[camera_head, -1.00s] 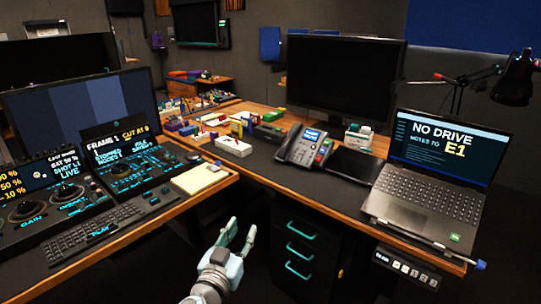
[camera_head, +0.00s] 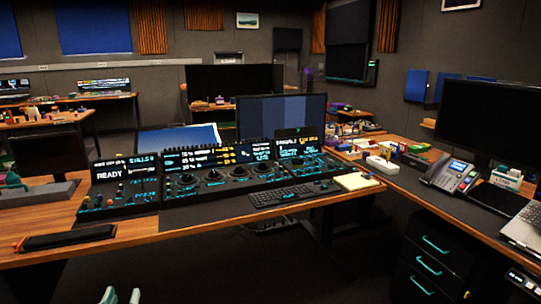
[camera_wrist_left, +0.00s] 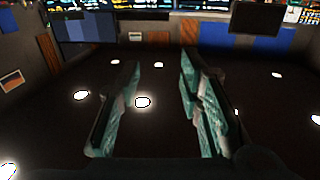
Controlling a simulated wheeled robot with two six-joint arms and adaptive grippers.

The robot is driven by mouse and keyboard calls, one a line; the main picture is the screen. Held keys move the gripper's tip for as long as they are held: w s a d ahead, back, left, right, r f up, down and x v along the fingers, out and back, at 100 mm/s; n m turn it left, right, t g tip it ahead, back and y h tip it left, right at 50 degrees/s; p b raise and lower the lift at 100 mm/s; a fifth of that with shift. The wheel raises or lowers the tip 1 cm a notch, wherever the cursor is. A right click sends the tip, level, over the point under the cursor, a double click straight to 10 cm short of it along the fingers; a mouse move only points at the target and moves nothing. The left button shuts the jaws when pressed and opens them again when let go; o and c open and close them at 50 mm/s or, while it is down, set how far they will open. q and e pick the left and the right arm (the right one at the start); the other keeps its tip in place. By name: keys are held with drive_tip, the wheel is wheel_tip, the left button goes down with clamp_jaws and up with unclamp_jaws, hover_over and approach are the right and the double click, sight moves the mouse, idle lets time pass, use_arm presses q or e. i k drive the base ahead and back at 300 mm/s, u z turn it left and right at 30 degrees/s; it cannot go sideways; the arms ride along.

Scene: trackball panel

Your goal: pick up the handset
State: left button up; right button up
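The handset (camera_head: 437,170) is a dark bar resting on the left side of the desk phone (camera_head: 456,177), which has a lit blue screen. The phone stands on the right-hand desk in the head view. My left gripper (camera_head: 122,296) shows only its pale fingertips at the bottom left edge of the head view, far from the phone. In the left wrist view its two teal fingers (camera_wrist_left: 160,85) are spread apart with nothing between them. The handset is not visible in the left wrist view. My right gripper is not in view.
A control panel (camera_head: 210,180) and keyboard (camera_head: 290,194) fill the middle desk. A yellow notepad (camera_head: 356,181) lies at its right end. A large monitor (camera_head: 490,125) stands behind the phone, with a laptop (camera_head: 526,228) to the right. Dark drawers (camera_head: 432,262) sit below.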

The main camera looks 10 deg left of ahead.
sight(428, 175)
drive_tip(key=u, duration=0.05)
drive_tip(key=i, duration=2.3)
drive_tip(key=z, duration=1.45)
drive_tip(key=i, duration=0.7)
drive_tip(key=z, duration=1.05)
drive_tip(key=i, duration=0.25)
drive_tip(key=z, duration=0.25)
